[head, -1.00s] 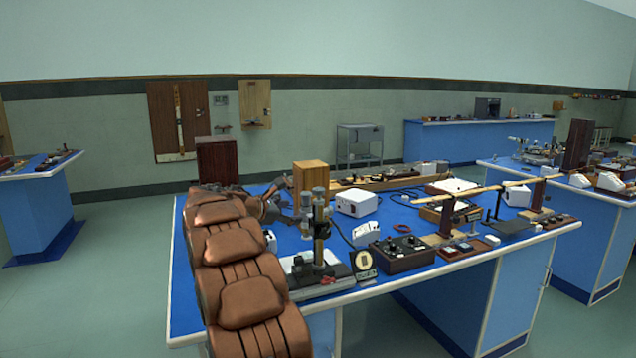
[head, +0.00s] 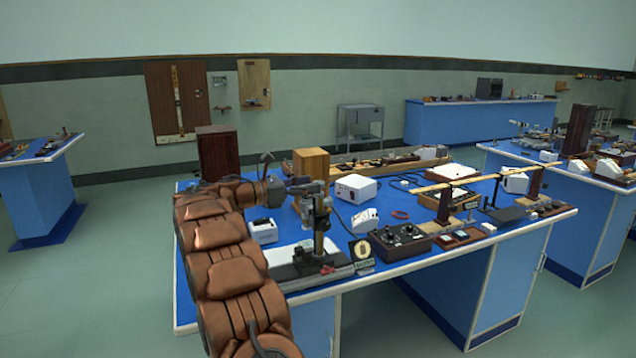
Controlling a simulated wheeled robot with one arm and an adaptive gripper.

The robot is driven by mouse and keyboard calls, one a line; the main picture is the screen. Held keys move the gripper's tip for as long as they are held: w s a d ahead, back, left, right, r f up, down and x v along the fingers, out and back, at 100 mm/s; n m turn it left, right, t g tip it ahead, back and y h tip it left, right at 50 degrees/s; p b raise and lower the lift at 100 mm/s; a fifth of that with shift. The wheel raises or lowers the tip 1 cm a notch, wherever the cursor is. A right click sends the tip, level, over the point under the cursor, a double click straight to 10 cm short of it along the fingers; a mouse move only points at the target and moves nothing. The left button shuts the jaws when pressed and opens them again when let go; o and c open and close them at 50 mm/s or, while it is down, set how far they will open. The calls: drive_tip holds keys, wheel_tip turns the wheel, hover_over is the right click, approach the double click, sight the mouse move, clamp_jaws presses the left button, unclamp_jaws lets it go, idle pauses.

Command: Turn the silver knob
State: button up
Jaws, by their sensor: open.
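A tall instrument stand (head: 318,243) with a dark column and a grey base stands at the near edge of the blue bench. Silver-grey round parts (head: 307,207) sit high on its column; I cannot tell for sure whether one is the silver knob. My gripper (head: 288,174) is at the end of my arm, over the bench, just behind and left of the top of the stand. Its fingers are spread and it looks empty. It is small and dark here, so I cannot tell whether it touches the stand.
A white meter box (head: 262,231) stands left of the stand. A dark control box (head: 402,244) with knobs and a small sign (head: 362,252) are to its right. Wooden boxes (head: 310,164) and a white box (head: 355,188) stand behind. Floor is clear at the left.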

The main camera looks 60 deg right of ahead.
drive_tip(key=shift+x, duration=1.6)
drive_tip(key=c, duration=1.2)
